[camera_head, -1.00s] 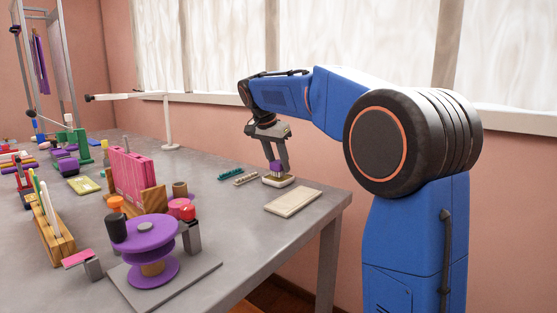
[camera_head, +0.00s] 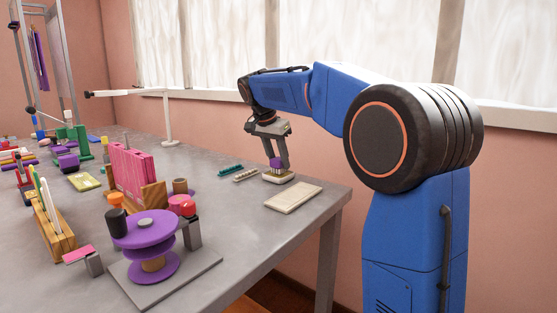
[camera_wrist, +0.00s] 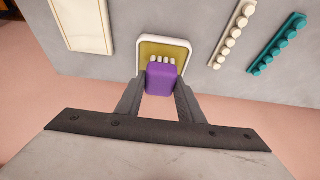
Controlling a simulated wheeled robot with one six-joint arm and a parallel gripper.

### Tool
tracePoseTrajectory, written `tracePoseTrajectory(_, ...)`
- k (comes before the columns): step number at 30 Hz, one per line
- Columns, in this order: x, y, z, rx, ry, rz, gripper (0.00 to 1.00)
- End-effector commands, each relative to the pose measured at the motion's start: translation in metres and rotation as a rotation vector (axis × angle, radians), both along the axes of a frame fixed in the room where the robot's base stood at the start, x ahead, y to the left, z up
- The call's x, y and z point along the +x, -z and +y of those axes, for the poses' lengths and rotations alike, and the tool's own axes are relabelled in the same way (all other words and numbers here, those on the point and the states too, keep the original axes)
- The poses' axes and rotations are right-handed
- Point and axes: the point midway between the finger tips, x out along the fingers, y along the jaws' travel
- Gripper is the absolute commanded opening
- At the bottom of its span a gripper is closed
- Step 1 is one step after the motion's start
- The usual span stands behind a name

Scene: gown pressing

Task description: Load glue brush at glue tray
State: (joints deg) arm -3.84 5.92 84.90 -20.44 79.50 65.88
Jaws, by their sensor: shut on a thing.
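My gripper (camera_head: 276,158) is shut on the purple handle of the glue brush (camera_head: 276,163) at the right end of the table. In the wrist view the purple brush (camera_wrist: 161,80) sits between the two fingers, with several pale bristle tufts at its far end. The glue tray (camera_head: 290,176) is a small white-rimmed tray directly below the brush. In the wrist view the tray (camera_wrist: 186,45) shows a yellowish inside, and the tufts are over or in it. I cannot tell whether they touch the glue.
A flat cream board (camera_head: 293,197) lies beside the tray, towards the table's right edge. A teal strip (camera_head: 230,169) and a cream strip (camera_head: 245,174) with knobs lie to the left. A purple spool stand (camera_head: 146,240) and a pink rack (camera_head: 133,173) stand further left.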

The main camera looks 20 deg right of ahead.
Motion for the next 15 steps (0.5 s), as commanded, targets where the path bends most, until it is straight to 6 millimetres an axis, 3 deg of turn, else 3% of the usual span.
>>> tracePoseTrajectory(15,0.0,0.0051,0.0,0.0,0.0,0.0,0.16)
